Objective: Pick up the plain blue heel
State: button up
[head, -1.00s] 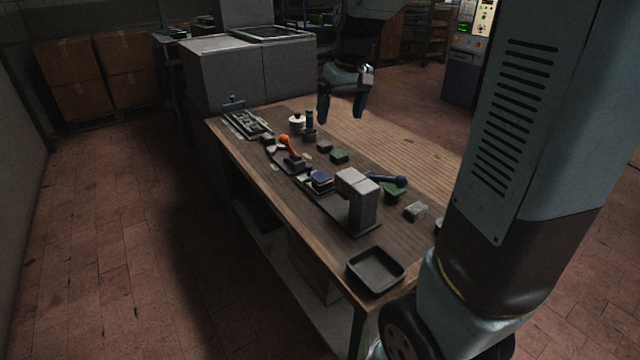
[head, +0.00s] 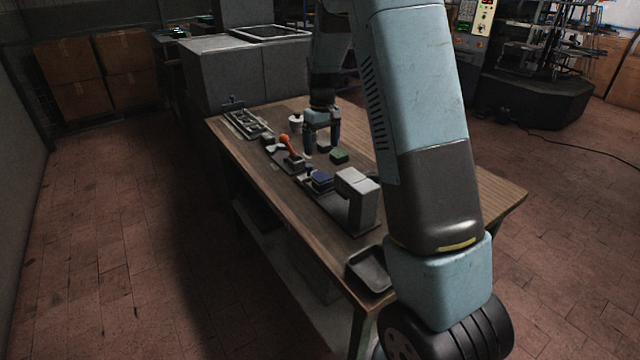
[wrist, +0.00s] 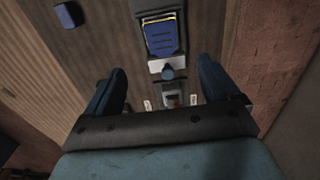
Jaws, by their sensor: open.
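A plain dark blue block (wrist: 67,15), the heel, lies on the bare wood at the top left of the wrist view, outside my left finger. In the head view, what looks like the same dark block (head: 324,147) shows partly behind my fingers. My gripper (head: 322,150) is open and empty, above the table beside the row of fixtures. In the wrist view my fingers (wrist: 160,88) straddle part of that row, with the block not between them. A second blue piece (wrist: 162,38), with dark stripes and a yellow edge, sits on a fixture; it also shows in the head view (head: 320,180).
A green block (head: 340,156) lies close to my fingers. A grey press block (head: 357,192) and a black tray (head: 371,270) stand nearer. An orange-handled tool (head: 287,143) and a white pot (head: 296,121) stand on the left. My arm hides the table's right part.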

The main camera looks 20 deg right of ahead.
send_over(321, 176)
jog(key=f, duration=0.6)
jog(key=shift+w+d+f, duration=0.2)
jog(key=shift+f, duration=0.05)
jog(key=shift+s+a+f, duration=0.1)
jog(key=shift+f, duration=1.2)
jog(key=shift+s+a+f, duration=0.1)
jog(key=shift+f, duration=1.2)
jog(key=c, duration=1.5)
jog(key=shift+r, duration=0.15)
